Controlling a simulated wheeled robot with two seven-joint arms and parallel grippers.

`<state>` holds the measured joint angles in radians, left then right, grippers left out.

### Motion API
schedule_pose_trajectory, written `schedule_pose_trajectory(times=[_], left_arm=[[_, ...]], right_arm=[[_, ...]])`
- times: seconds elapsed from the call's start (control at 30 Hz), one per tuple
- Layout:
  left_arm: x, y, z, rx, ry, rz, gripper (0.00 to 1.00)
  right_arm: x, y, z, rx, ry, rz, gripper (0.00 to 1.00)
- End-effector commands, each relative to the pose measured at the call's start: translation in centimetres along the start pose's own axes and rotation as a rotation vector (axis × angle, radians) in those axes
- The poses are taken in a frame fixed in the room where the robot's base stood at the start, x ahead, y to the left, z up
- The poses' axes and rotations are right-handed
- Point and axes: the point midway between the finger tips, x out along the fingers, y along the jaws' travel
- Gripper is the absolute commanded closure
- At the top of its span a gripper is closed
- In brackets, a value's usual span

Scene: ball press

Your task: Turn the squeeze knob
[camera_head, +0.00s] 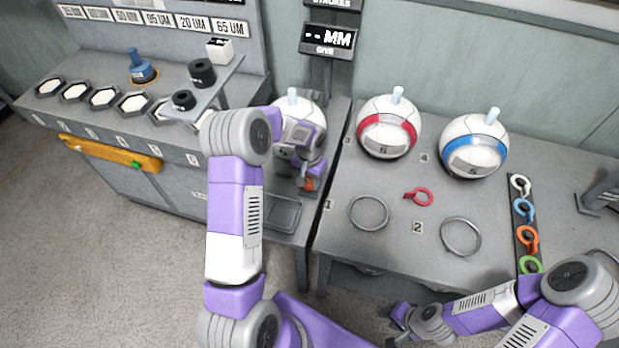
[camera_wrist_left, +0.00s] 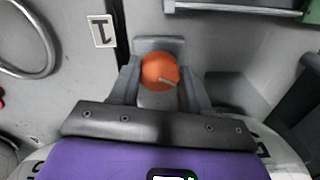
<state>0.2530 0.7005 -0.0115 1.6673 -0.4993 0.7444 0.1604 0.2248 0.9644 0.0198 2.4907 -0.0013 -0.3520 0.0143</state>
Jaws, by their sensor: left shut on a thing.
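The orange-red squeeze knob (camera_head: 309,184) is on the front of the press, below a white ball in the head view. In the left wrist view the round orange knob (camera_wrist_left: 160,69), with a pale line on its face, sits between my fingers. My left gripper (camera_head: 306,178) is shut on it, a finger at each side. My left arm and wrist hide part of the ball and press in the head view. My right gripper (camera_head: 399,322) is low in the head view, away from the knob; its jaw opening is unclear.
A red-banded ball (camera_head: 386,126) and a blue-banded ball (camera_head: 473,147) stand on the right table. Two metal rings (camera_head: 369,212) and a red ring-shaped tag (camera_head: 421,196) lie before them. A bench with hexagonal holders (camera_head: 104,97) stands left. A display (camera_head: 327,38) rises behind the press.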

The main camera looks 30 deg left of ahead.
Motion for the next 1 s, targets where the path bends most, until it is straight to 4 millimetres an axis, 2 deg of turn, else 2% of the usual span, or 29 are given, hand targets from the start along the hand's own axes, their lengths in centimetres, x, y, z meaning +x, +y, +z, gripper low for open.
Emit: schedule_pose_trajectory(times=[0.4, 0.9, 0.93, 1.0], left_arm=[[-0.07, -0.09, -0.04, 0.158, 0.001, -0.001, 0.83], [-0.03, -0.09, -0.03, 0.174, 0.001, -0.001, 0.82], [-0.03, -0.09, -0.03, 0.174, 0.001, -0.001, 0.49], [-0.03, -0.09, -0.03, 0.173, 0.001, -0.001, 0.38]], right_arm=[[-0.48, -0.18, 0.02, 0.000, 0.000, 0.000, 0.63], [-0.49, -0.19, 0.02, 0.000, 0.000, 0.000, 0.63], [-0.49, -0.19, 0.02, 0.000, 0.000, 0.000, 0.63], [-0.49, -0.19, 0.02, 0.000, 0.000, 0.000, 0.63]])
